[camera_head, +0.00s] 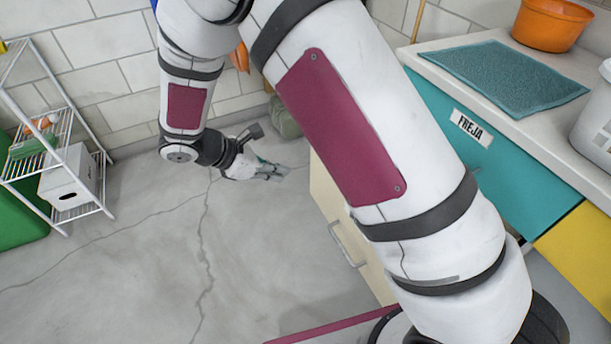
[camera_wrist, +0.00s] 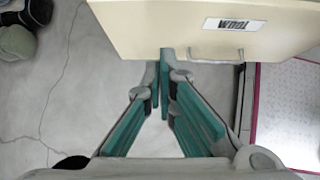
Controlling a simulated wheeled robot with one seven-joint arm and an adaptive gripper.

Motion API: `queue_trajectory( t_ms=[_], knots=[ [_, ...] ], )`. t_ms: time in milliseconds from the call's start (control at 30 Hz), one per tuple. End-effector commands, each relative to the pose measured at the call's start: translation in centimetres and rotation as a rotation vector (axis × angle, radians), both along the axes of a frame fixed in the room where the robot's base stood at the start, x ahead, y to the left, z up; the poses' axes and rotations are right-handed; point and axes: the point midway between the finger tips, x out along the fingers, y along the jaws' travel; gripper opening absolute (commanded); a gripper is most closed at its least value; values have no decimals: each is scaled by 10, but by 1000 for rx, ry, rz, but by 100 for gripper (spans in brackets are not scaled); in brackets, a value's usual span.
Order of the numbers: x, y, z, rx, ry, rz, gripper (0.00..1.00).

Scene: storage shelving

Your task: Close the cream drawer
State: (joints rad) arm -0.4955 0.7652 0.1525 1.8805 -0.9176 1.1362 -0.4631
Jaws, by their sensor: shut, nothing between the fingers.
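The cream drawer (camera_head: 334,212) stands pulled out from under the counter, partly hidden behind my arm in the head view. A metal bar handle (camera_head: 347,244) is on its front. In the wrist view the cream front (camera_wrist: 175,28) spans the top, with a label reading "WOOL" (camera_wrist: 235,24) and the handle (camera_wrist: 229,58). My gripper (camera_head: 274,172) is shut and empty, low over the floor to the left of the drawer. In the wrist view its teal fingertips (camera_wrist: 166,62) meet the drawer's edge in the picture, left of the handle; I cannot tell whether they touch.
A teal drawer (camera_head: 490,150) labelled "FREJA" and a yellow front (camera_head: 580,245) are under the counter (camera_head: 540,130). A wire rack (camera_head: 60,150) with a white box stands at the left. A dark green bundle (camera_head: 285,122) lies by the wall. The floor between is clear.

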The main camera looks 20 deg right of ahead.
Motion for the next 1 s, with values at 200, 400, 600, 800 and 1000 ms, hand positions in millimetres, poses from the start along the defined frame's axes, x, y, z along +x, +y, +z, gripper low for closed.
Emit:
queue_trajectory(
  t_ms=[200,400,600,800,1000],
  knots=[
    [3,-18,-19,-3,4,-1,0],
    [8,-46,-47,-2,3,-3,0],
    [14,-72,-73,-1,2,-4,0],
    [19,-98,-70,1,0,-3,0],
    [21,-108,-69,0,0,-1,0]
  ],
)
